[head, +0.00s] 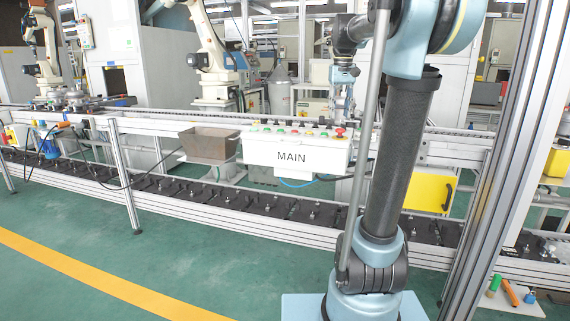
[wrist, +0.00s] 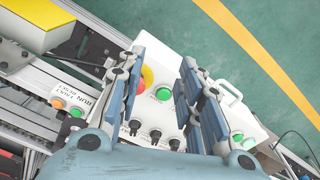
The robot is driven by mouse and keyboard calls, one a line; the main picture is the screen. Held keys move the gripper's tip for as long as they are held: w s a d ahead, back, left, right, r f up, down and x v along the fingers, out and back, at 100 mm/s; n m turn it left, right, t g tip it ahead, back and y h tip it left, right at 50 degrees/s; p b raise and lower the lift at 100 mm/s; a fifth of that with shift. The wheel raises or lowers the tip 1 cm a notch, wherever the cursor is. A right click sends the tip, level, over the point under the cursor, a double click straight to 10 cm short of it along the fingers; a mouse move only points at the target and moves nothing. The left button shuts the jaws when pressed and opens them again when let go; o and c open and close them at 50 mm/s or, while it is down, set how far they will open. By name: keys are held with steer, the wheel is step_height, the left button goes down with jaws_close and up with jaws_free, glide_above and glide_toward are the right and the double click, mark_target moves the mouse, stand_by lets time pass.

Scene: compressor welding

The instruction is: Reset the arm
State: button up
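My gripper (wrist: 162,58) has its two blue-grey fingers spread apart, with nothing held between them. In the head view my gripper (head: 342,95) points down above the right end of the white control box marked MAIN (head: 290,157). In the wrist view the box's panel (wrist: 200,75) lies below the fingers. A red button with a yellow collar (wrist: 147,76) is beside the left finger and partly hidden by it. A green button (wrist: 163,94) and several black knobs show between the fingers. I cannot tell whether the fingers touch the panel.
A conveyor line (head: 160,118) runs across the view behind the box. A brown metal bin (head: 208,145) is left of the box. White robot arms (head: 212,50) stand behind the line. A metal post (head: 515,150) rises at right. The green floor at front left is clear.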

steer(key=s+f+t, duration=0.1)
steer(key=s+f, duration=2.8)
steer(key=f, duration=0.2)
steer(key=shift+a+f+m+t, duration=0.15)
steer(key=shift+f+m+t, duration=0.15)
steer(key=shift+f+t, duration=0.1)
steer(key=shift+s, duration=0.1)
steer(key=shift+w+f, duration=0.15)
steer(key=shift+w, duration=0.3)
